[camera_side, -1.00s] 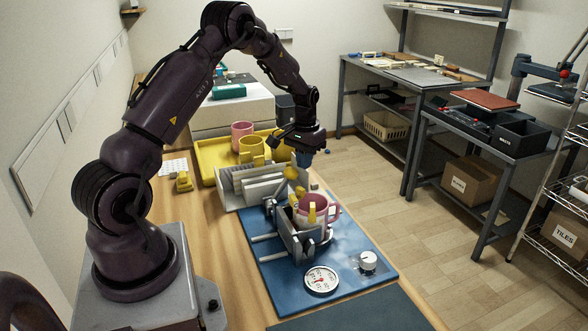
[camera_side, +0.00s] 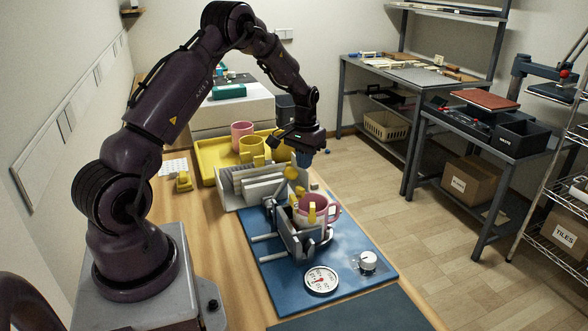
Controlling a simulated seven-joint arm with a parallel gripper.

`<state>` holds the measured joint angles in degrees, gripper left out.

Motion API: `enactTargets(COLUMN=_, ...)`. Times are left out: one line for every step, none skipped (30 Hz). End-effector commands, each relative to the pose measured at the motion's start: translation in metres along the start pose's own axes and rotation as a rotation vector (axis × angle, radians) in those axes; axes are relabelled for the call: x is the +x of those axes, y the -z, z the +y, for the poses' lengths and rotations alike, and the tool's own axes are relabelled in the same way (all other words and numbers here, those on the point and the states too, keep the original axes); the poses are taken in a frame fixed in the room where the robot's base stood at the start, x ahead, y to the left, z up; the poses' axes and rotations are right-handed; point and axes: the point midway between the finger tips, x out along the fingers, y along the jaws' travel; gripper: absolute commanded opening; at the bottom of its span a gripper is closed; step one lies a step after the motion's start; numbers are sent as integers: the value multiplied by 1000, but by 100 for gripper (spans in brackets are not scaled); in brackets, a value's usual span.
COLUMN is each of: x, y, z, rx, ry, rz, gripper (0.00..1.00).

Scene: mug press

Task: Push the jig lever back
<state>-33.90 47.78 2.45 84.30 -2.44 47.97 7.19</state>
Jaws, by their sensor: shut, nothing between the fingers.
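The jig (camera_side: 288,236) stands on a blue base plate (camera_side: 262,270) on the wooden bench. A pink-and-white mug (camera_side: 328,212) sits in the jig with its handle to the right. The jig lever seems to be the yellow-knobbed part (camera_side: 290,173) at the jig's back. My gripper (camera_side: 303,162) is shut and empty, just above and beside that yellow knob. Whether it touches the knob I cannot tell.
A grey slotted rack (camera_side: 262,182) stands right behind the jig. A yellow tray (camera_side: 207,158) holds a pink mug (camera_side: 241,132) and a yellow mug (camera_side: 251,147). A dial gauge (camera_side: 321,280) and a white knob (camera_side: 367,261) are on the plate's front.

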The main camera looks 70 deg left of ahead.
Motion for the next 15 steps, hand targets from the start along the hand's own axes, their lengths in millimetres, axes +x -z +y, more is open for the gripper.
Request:
enactTargets(x=0, y=0, z=0, rx=0, ry=0, rz=0, gripper=0)
enactTargets(x=0, y=0, z=0, rx=0, ry=0, rz=0, gripper=0)
enactTargets(x=0, y=0, z=0, rx=0, ry=0, rz=0, gripper=0)
enactTargets(x=0, y=0, z=0, rx=0, ry=0, rz=0, gripper=0)
enactTargets(x=0, y=0, z=0, rx=0, ry=0, rz=0, gripper=0)
enactTargets(x=1, y=0, z=0, rx=0, ry=0, rz=-1, gripper=0)
enactTargets(x=2, y=0, z=0, rx=0, ry=0, rz=-1, gripper=0)
enactTargets(x=3, y=0, z=0, rx=0, ry=0, rz=-1, gripper=0)
enactTargets(x=4, y=0, z=0, rx=0, ry=0, rz=-1, gripper=0)
enactTargets(x=5, y=0, z=0, rx=0, ry=0, rz=-2, gripper=0)
enactTargets(x=6, y=0, z=0, rx=0, ry=0, rz=-2, gripper=0)
enactTargets(x=8, y=0, z=0, rx=0, ry=0, rz=-2, gripper=0)
enactTargets(x=9, y=0, z=0, rx=0, ry=0, rz=-2, gripper=0)
enactTargets(x=11, y=0, z=0, rx=0, ry=0, rz=-2, gripper=0)
enactTargets(x=12, y=0, z=0, rx=0, ry=0, rz=-2, gripper=0)
